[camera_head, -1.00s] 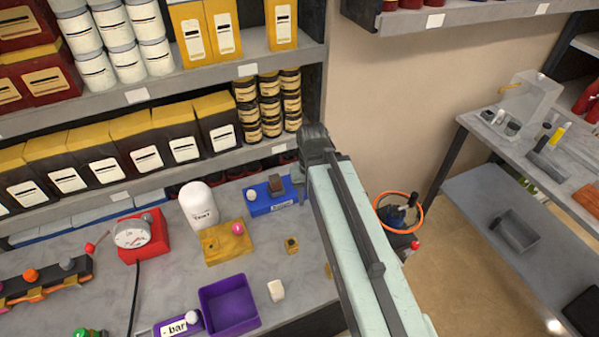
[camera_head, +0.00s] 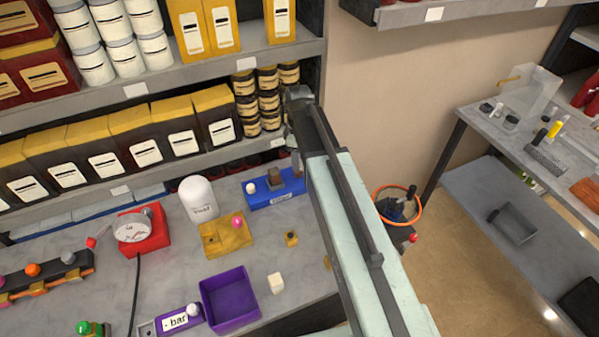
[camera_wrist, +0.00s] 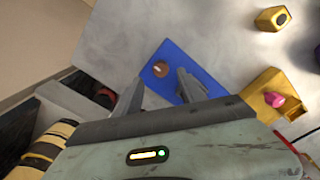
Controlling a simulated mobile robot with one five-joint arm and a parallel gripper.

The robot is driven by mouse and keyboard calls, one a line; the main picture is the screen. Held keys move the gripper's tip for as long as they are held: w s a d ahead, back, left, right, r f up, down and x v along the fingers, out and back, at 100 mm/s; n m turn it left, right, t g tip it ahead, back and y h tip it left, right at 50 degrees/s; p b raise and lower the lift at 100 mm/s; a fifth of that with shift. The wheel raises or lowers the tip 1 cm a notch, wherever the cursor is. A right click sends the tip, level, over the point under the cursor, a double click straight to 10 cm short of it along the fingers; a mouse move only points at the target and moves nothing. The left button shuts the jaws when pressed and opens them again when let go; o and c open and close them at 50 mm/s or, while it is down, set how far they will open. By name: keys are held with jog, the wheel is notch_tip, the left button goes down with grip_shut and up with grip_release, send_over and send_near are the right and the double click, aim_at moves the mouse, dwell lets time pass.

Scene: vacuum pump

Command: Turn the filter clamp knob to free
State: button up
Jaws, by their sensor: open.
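A blue base (camera_head: 262,200) stands on the bench below the shelf. It carries a white round knob (camera_head: 251,187), a brownish block (camera_head: 276,182) and a label too small to read. The wrist view shows the blue base (camera_wrist: 183,58) with a round brown part on it (camera_wrist: 160,69). I cannot tell which part is the filter clamp knob. My gripper (camera_wrist: 160,80) is open and empty, its fingers over the blue base on either side of the brown part, apparently not touching it. In the head view, my gripper (camera_head: 296,150) is at the base's right end.
A yellow base (camera_head: 226,238) with a pink knob (camera_head: 237,222) and a white canister (camera_head: 199,200) stand to the left. A purple tray (camera_head: 229,300) and small white block (camera_head: 276,283) are nearer. Shelf jars (camera_head: 268,100) stand close behind my gripper.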

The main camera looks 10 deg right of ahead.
notch_tip(320, 180, down, 6)
jog(key=b, duration=0.4)
jog(key=shift+r, duration=0.25)
grip_shut()
